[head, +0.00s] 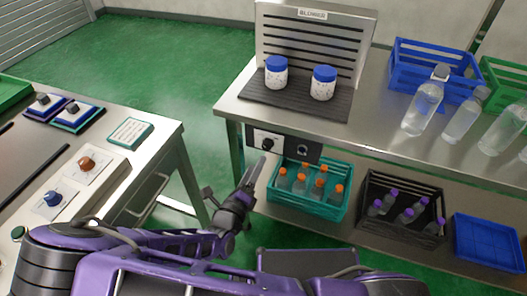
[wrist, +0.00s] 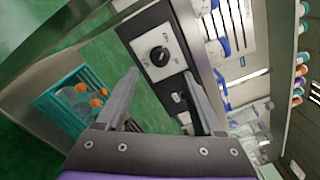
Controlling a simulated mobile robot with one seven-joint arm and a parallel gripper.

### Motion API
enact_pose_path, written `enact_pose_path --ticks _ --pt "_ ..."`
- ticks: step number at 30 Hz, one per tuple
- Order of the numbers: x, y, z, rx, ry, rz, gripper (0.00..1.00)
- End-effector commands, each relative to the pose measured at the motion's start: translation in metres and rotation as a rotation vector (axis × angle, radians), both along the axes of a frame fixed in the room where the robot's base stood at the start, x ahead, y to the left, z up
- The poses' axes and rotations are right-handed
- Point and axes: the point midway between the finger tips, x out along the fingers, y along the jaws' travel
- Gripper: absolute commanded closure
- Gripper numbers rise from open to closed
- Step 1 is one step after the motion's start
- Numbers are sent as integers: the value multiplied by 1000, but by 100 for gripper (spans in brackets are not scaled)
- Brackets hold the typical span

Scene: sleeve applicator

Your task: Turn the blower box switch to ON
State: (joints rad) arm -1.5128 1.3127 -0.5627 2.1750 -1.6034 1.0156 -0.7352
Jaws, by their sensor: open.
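The blower (head: 312,42) is a steel slotted back panel labelled BLOWER, standing on the table at the back. Its switch box (head: 284,145) hangs on the front of the table under the top. A black rotary switch knob (head: 267,143) sits on a white plate at the box's left; it also shows in the wrist view (wrist: 160,56). The knob's markings are too small to read. My gripper (head: 236,178) is in front of the box and a little left of and below it. In the wrist view my gripper (wrist: 163,85) is open and empty, with the knob beyond its fingertips, apart from it.
Two white jars with blue lids (head: 276,73) stand on the dark mat. Clear bottles (head: 424,105) stand to the right. Below the box, a teal crate (head: 325,208) holds orange-capped bottles, beside a black crate (head: 410,228). A left table (head: 150,140) carries other knobs.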

Motion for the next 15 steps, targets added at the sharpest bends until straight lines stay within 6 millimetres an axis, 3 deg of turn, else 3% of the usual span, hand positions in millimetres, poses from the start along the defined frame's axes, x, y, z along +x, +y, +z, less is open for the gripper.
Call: enact_pose_path --ticks 6,15 --pt "41 -16 -1 -1 -1 -2 31" --pt "67 -25 0 1 0 -1 31"
